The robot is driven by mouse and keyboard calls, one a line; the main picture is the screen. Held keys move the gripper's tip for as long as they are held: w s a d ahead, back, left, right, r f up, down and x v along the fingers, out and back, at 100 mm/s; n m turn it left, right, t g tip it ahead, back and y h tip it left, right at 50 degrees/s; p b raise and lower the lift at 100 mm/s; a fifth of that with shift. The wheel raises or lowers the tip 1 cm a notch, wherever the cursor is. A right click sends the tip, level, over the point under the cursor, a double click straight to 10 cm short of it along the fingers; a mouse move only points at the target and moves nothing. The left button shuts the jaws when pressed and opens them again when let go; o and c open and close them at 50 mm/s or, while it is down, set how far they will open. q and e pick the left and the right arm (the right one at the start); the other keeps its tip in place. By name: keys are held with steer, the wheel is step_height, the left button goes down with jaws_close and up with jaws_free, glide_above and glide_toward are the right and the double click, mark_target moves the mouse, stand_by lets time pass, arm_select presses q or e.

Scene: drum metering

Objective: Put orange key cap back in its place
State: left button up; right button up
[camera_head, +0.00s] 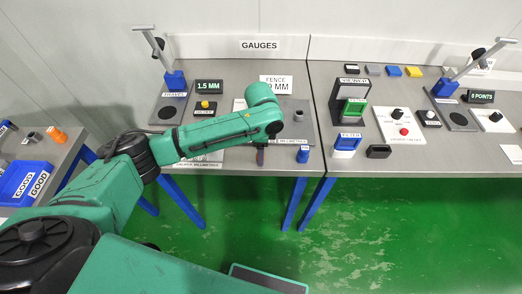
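An orange piece (57,134) stands upright on the left table, beside a small grey round part (34,137). It is too small to tell whether it is the key cap. My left arm reaches over the middle table. A dark part at its far end (273,130) shows, but the fingers cannot be made out. I cannot see anything held. My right gripper is not in view.
Blue bins (28,182) stand on the left table. The middle table holds a gauge stand with a blue base (175,81) and a blue cylinder (303,155).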

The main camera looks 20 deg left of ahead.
arm_select(q)
step_height(320, 180, up, 12)
steer(key=b, duration=0.1)
steer(key=shift+r, duration=0.2)
steer(key=shift+f, duration=0.1)
stand_by(0.3)
